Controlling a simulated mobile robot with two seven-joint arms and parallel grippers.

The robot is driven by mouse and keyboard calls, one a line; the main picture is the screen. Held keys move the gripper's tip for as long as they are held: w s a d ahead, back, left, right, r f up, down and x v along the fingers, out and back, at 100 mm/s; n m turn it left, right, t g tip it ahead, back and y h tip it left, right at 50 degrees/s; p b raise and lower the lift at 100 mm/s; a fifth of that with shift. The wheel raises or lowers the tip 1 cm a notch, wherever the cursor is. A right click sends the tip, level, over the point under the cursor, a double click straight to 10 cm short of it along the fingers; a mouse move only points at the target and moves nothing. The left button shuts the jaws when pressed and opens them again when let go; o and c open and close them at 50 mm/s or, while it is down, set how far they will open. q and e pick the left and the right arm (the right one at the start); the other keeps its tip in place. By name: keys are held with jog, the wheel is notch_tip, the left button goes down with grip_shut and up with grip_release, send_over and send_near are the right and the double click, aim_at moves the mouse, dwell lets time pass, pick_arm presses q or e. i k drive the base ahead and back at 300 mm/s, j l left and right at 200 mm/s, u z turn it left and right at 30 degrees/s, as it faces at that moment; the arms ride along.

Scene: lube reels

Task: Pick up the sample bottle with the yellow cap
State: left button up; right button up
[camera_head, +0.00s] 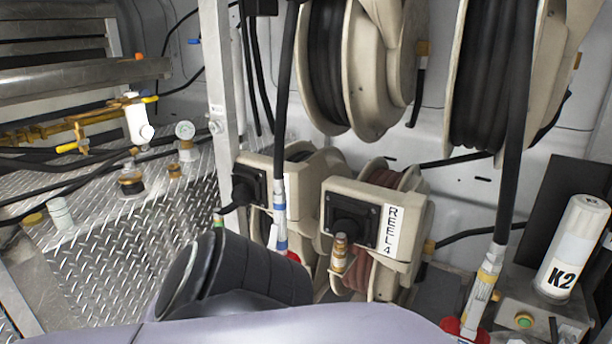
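Dark and lilac-grey links of my own arm fill the bottom middle. No fingertips of either gripper can be made out.
The diamond-plate deck (150,240) has bare room in its middle. Black hoses cross its back left. A metal post (222,90), hose reels and the REEL 4 unit (385,225) block the centre and right. A white K2 canister (572,250) stands at the right.

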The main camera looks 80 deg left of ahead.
aim_at(59, 212)
jog(key=u, duration=4)
